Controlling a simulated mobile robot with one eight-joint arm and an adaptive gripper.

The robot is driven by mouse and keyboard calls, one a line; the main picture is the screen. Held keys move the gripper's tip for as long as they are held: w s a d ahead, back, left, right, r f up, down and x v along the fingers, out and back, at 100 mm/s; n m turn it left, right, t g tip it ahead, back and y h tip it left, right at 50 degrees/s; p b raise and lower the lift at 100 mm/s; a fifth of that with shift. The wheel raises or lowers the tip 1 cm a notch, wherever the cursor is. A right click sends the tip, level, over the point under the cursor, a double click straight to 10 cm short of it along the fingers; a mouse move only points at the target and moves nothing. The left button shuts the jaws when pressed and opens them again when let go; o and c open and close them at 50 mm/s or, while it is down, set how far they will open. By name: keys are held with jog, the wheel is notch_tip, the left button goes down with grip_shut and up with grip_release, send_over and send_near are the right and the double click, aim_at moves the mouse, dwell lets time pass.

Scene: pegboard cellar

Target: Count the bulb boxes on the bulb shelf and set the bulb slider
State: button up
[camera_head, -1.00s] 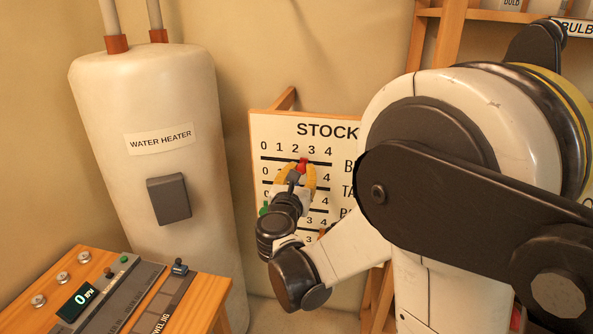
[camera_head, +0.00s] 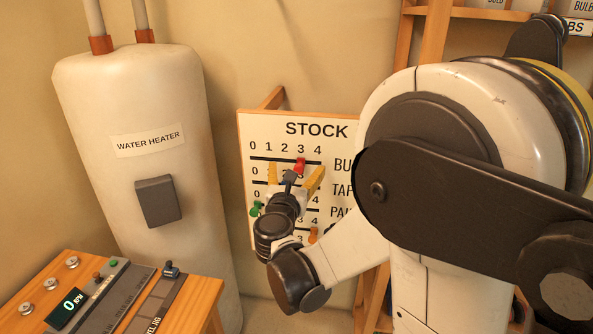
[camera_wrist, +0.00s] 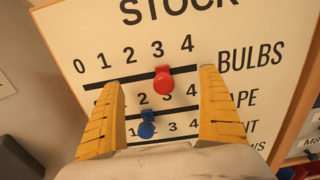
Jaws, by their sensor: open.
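The STOCK board (camera_head: 318,129) stands in the middle of the head view, with rows of sliders under the numbers 0 to 4. The red bulb slider (camera_wrist: 163,83) sits at 3 on the BULBS row in the wrist view; it also shows in the head view (camera_head: 300,166). My gripper (camera_wrist: 163,92) is open in front of the board, its yellow fingers apart on either side of the red slider without visible contact. In the head view my gripper (camera_head: 294,175) is just below the red slider. The bulb shelf (camera_head: 480,13) is at the top right, mostly cut off, with parts of boxes showing.
A blue slider (camera_wrist: 147,124) is on the row below, near 2. A green slider (camera_head: 256,208) and an orange slider (camera_head: 313,235) are lower on the board. A water heater (camera_head: 140,140) and a wooden bench (camera_head: 205,295) with controls stand left.

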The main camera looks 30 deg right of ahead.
jog(key=shift+s+a, duration=0.15)
jog(key=shift+s, duration=0.05)
jog(key=v, duration=0.9)
dwell(0.3)
dwell(0.3)
jog(key=s+d+f+m+g+y+b, duration=0.2)
jog(key=s+f+m+g+y+b, duration=0.3)
jog(key=s+f+m, duration=0.8)
jog(key=s+a+m+g+y, duration=0.1)
jog(key=a+m, duration=0.3)
jog(key=m, duration=0.4)
jog(key=s+a+m+g+y, duration=0.1)
jog(key=s+a+m+y, duration=0.3)
jog(key=m, duration=0.3)
jog(key=shift+a+f+m+g+y, duration=0.3)
jog(key=shift+a+m, duration=0.1)
jog(key=shift+a, duration=0.2)
